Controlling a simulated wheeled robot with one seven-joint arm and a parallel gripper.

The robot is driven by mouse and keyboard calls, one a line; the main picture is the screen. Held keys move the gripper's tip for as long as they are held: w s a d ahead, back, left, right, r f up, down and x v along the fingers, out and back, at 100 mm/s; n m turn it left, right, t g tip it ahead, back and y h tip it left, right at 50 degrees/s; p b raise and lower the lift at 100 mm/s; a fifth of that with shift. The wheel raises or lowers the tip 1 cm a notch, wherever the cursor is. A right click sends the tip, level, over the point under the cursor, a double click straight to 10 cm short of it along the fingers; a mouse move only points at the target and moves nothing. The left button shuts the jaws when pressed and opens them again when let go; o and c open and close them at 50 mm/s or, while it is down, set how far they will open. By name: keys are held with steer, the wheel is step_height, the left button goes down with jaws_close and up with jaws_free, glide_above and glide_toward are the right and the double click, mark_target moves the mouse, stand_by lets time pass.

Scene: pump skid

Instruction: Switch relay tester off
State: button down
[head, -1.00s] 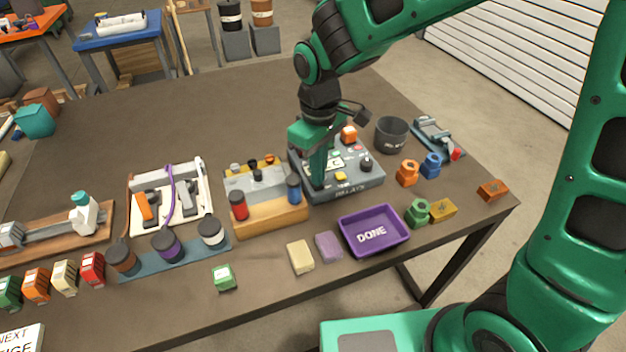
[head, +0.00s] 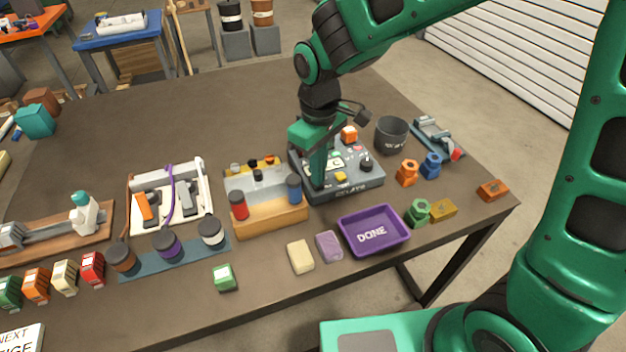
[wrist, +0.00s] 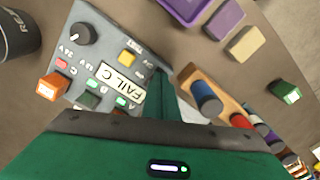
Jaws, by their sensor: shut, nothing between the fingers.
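The relay tester (head: 345,186) is a grey box with a sloped panel, right of the middle of the table. In the wrist view its panel (wrist: 98,48) carries a display (wrist: 120,84) reading "FAIL C", a yellow button (wrist: 127,58), a black knob (wrist: 81,34) and small red and green buttons. An orange block (wrist: 52,86) sits at its far side. My gripper (head: 318,184) points down, shut and empty, at the left part of the tester. I cannot tell if its tips touch the panel. They hide part of the left edge, and I see no clear power switch.
A wooden block with red and blue cylinders (head: 270,217) stands close left of the tester. A purple "DONE" tray (head: 374,246) lies in front. A dark cup (head: 391,135) stands behind right, with orange and blue parts nearby.

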steer(key=shift+f, duration=0.7)
stand_by(0.6)
steer(key=shift+r, duration=0.1)
step_height(320, 180, up, 7)
stand_by(0.9)
